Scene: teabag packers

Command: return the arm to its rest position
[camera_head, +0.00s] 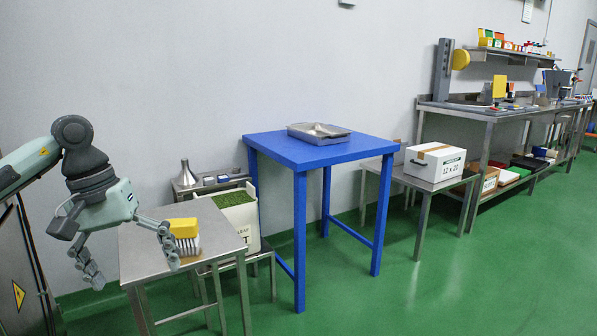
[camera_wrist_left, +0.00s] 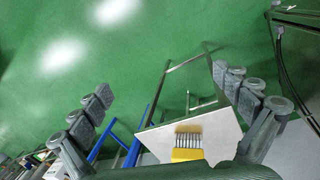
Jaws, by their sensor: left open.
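My left gripper (camera_head: 133,262) hangs at the left of the head view, its fingers spread and nothing between them. It is in front of and above the left part of a small steel table (camera_head: 141,262). In the left wrist view its two fingers (camera_wrist_left: 172,118) stand wide apart, with green floor and the table's corner visible between them. My right gripper is not in view.
A blue table (camera_head: 350,150) with a metal tray (camera_head: 318,138) stands right of the steel table. A white bin of green leaves (camera_head: 247,217) stands between them. A white carton (camera_head: 434,163) sits on a low table farther right. Green floor (camera_head: 430,290) is clear in front.

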